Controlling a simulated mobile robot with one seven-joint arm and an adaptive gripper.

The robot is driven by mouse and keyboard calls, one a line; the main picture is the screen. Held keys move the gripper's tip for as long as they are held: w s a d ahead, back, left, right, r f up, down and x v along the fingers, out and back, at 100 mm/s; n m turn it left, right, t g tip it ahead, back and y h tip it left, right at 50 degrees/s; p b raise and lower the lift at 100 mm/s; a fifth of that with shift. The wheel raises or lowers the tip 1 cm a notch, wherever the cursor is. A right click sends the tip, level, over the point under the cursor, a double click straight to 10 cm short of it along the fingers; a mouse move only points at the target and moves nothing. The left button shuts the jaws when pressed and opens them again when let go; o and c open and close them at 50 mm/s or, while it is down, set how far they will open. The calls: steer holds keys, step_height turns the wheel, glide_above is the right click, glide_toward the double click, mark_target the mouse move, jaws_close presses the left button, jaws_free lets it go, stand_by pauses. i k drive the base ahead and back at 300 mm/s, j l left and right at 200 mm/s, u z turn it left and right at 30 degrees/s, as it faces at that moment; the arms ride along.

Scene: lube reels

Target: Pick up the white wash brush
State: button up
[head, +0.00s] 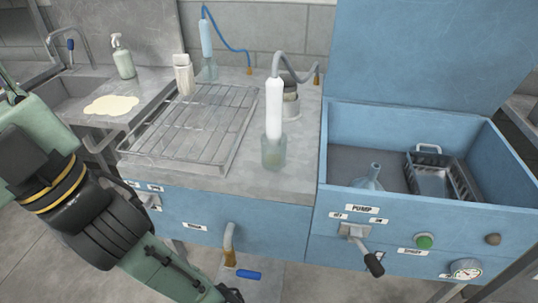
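The white wash brush (274,108) stands upright near the front right of the grey worktop. It has a white cylindrical handle, a pale translucent head at the bottom and a grey hose curving from its top. A second, pale blue brush (206,40) with a blue hose stands further back. My arm comes in from the left and runs down to the bottom edge, well apart from the white brush. My gripper's fingers are not visible; the end of the arm is cut off by the frame.
A wire rack (196,122) lies left of the brush, with a white bottle (184,75) behind it. Grey cylindrical parts (290,98) stand close behind the brush. To the right, a blue basin (335,150) holds a funnel (369,177) and a metal basket (432,178).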

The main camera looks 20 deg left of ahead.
mark_target(274, 86)
steer(key=j+z, duration=0.25)
steer(key=j, duration=0.15)
steer(key=k+j+z, duration=0.1)
steer(key=j+z, duration=0.15)
steer(key=j, duration=0.15)
steer(key=k+j+z, duration=0.25)
steer(key=j, duration=0.15)
steer(key=j+z, duration=0.25)
steer(key=j, duration=0.15)
steer(key=i, duration=0.45)
